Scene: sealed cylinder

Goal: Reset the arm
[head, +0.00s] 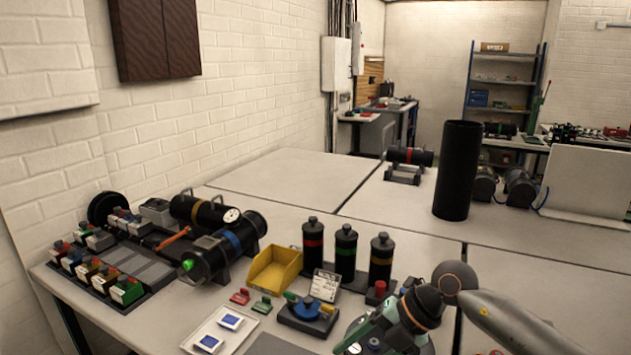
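Part of an arm of mine (510,318) comes in at the lower right, with a long grey link and a dark rounded joint with an orange ring. It hangs over the front right of the bench. No left arm or left gripper shows.
The bench (300,180) holds two dark cylinders with a gauge (231,215), a yellow bin (274,270), three black canisters (346,250) with colored bands, a white tray (222,335) and a blue-knobbed fixture (306,312). A tall black tube (457,170) stands farther back. The bench's back middle is clear.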

